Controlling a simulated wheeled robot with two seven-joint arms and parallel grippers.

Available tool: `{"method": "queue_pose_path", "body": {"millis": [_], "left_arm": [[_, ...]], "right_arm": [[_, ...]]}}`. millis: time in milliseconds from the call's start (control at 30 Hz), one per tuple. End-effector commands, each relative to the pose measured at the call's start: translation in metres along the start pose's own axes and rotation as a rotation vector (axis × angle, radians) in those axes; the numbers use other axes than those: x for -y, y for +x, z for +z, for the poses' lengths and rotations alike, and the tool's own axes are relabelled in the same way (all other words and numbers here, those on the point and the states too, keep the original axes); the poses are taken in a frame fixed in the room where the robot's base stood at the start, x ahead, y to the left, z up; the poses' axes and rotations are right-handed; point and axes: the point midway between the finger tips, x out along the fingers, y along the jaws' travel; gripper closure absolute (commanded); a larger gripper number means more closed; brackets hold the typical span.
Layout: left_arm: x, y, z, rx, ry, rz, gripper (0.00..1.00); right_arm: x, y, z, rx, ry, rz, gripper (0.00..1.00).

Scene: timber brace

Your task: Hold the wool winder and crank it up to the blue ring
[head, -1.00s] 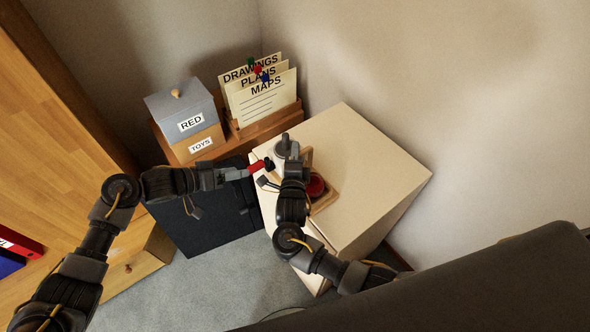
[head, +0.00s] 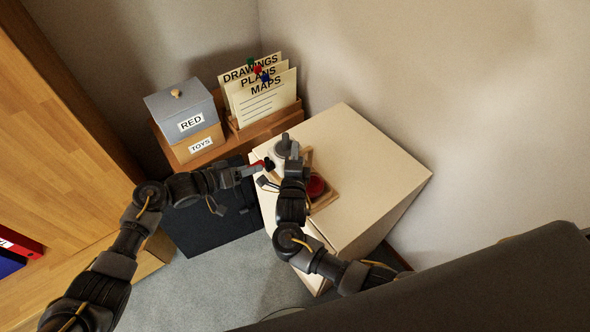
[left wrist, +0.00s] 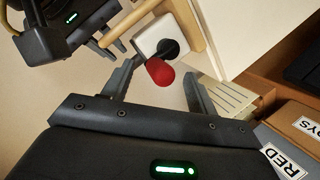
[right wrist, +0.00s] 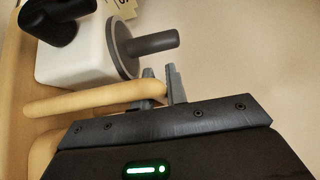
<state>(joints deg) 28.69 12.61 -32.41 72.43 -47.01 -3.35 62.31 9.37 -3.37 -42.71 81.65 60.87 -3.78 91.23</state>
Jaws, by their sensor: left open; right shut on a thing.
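The wool winder stands on the pale cabinet top, with a white body (right wrist: 75,52), a wooden frame (head: 325,201) and a grey disc with a dark shaft (right wrist: 150,44). Its crank has a black hub and a red handle (left wrist: 160,72). My left gripper (left wrist: 158,88) is open, with its fingers on either side of the red handle; contact is not clear. My right gripper (right wrist: 162,88) is shut on the winder's wooden bar (right wrist: 95,100). A red round thing (head: 316,187), perhaps the yarn, sits beside my right gripper in the head view. I see no blue ring.
A box labelled RED (head: 180,108) and a rack of paper folders (head: 262,95) stand behind at the left. A dark box (head: 205,228) is below them. The cabinet top (head: 370,165) is clear to the right, up to the wall.

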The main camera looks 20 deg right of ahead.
Motion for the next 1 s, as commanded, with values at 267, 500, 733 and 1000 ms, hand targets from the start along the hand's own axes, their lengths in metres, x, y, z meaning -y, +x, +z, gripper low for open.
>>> {"method": "queue_pose_path", "body": {"millis": [267, 500, 733, 1000], "left_arm": [[0.0, 0.024, 0.0, 0.0, -0.001, 0.001, 0.42], [0.0, 0.028, 0.0, 0.0, 0.001, 0.0, 0.42], [0.0, 0.028, 0.0, 0.0, 0.001, 0.0, 0.52], [0.0, 0.028, 0.0, 0.001, 0.0, -0.001, 0.82]], "right_arm": [[-0.002, 0.0, -0.001, -0.001, -0.005, 0.002, 1.0], [-0.002, 0.0, -0.001, -0.001, -0.005, 0.002, 1.0], [-0.002, 0.0, -0.001, -0.001, -0.005, 0.002, 1.0], [-0.002, 0.0, -0.001, -0.002, -0.005, 0.002, 1.0]]}}
